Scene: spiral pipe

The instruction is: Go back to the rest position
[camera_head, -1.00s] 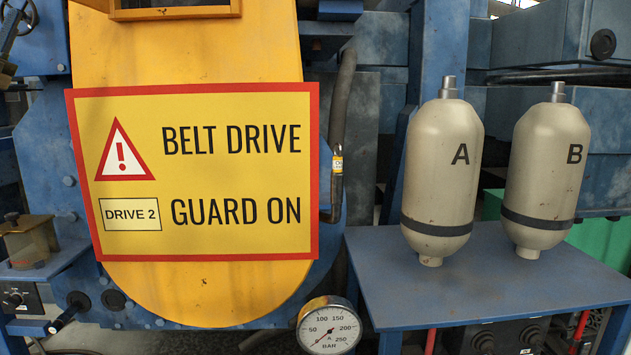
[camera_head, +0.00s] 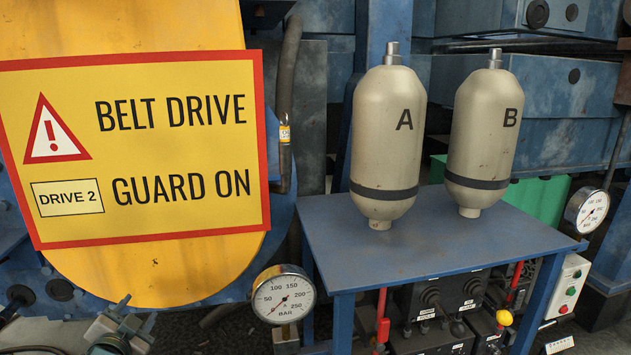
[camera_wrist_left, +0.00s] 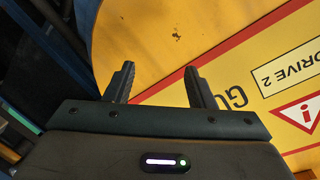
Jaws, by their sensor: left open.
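My left gripper (camera_head: 135,312) shows at the bottom left of the head view, low in front of the yellow belt guard (camera_head: 160,272). In the left wrist view its two dark fingers (camera_wrist_left: 159,70) stand apart with nothing between them. The yellow guard and its red-edged sign (camera_wrist_left: 235,75) fill much of the wrist view beyond the fingers. I cannot tell the exact gap between the fingers and the guard. My right gripper is not in view.
A blue table (camera_head: 330,235) carries tank A (camera_head: 385,150) and tank B (camera_head: 484,150), both upright. A pressure gauge (camera_head: 283,295) stands left of the table. Levers and a black control box (camera_head: 440,310) sit below the tabletop. Another gauge (camera_head: 587,210) is at right.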

